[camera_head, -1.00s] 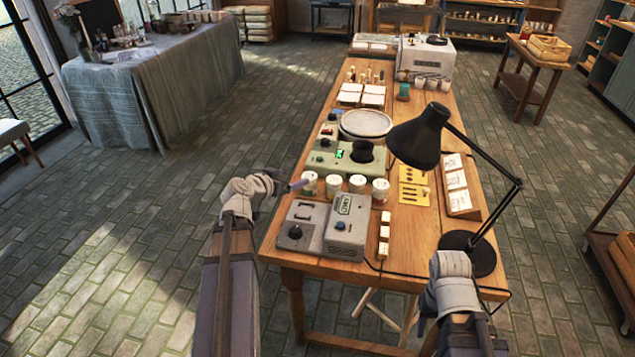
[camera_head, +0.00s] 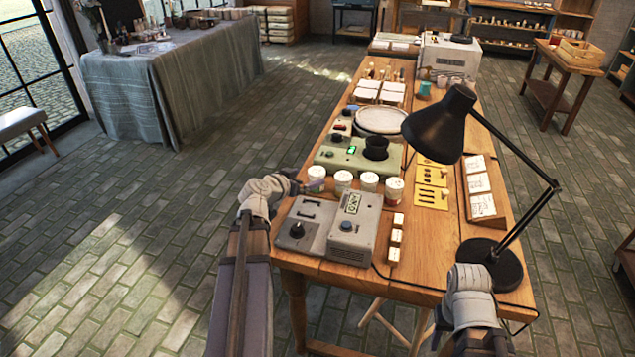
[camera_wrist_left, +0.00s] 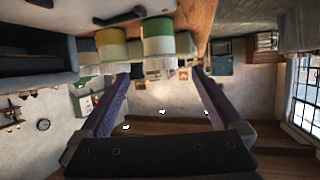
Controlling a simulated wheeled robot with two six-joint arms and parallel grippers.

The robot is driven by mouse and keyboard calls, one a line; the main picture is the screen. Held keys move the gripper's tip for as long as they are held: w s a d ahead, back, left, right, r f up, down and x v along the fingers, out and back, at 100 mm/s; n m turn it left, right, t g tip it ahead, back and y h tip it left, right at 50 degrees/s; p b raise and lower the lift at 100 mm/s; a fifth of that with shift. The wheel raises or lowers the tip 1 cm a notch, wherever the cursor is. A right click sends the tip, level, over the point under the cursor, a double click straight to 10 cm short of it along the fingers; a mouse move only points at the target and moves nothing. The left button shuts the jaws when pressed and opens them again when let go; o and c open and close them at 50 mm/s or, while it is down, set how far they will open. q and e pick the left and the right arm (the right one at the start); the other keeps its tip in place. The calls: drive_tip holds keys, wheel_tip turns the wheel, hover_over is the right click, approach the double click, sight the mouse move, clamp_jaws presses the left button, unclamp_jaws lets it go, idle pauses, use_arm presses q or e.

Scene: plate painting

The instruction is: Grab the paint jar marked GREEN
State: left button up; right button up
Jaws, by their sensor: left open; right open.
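Several white-lidded paint jars stand in a row on the wooden table. The leftmost jar (camera_head: 316,173) is beside my left gripper (camera_head: 305,187); labels are too small to read in the head view. In the left wrist view, which looks upside down, a jar with a green band (camera_wrist_left: 158,40) stands just beyond my open left fingers (camera_wrist_left: 165,85), with nothing between them. A jar with a yellow band (camera_wrist_left: 112,46) and one with a blue band (camera_wrist_left: 88,58) are beside it. My right arm's wrist (camera_head: 468,285) is at the table's near right corner; its fingers are hidden.
A grey device (camera_head: 350,230) stands just in front of the jars and a green scale (camera_head: 350,158) behind them. A black desk lamp (camera_head: 492,262) stands on the right. Floor left of the table (camera_head: 430,272) is clear.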

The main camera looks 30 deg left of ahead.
sight(317, 174)
use_arm(q)
drive_tip(key=b+x, duration=0.2)
drive_tip(key=x, duration=0.5)
drive_tip(key=shift+w+f+b, duration=0.1)
drive_tip(key=shift+f+b, duration=0.1)
drive_tip(key=shift+b, duration=0.1)
drive_tip(key=shift+r, duration=0.1)
drive_tip(key=shift+c, duration=0.4)
drive_tip(key=c, duration=1.5)
drive_tip(key=shift+o, duration=0.2)
wheel_tip(317, 174, up, 10)
drive_tip(key=p, duration=1)
drive_tip(key=shift+r, duration=0.1)
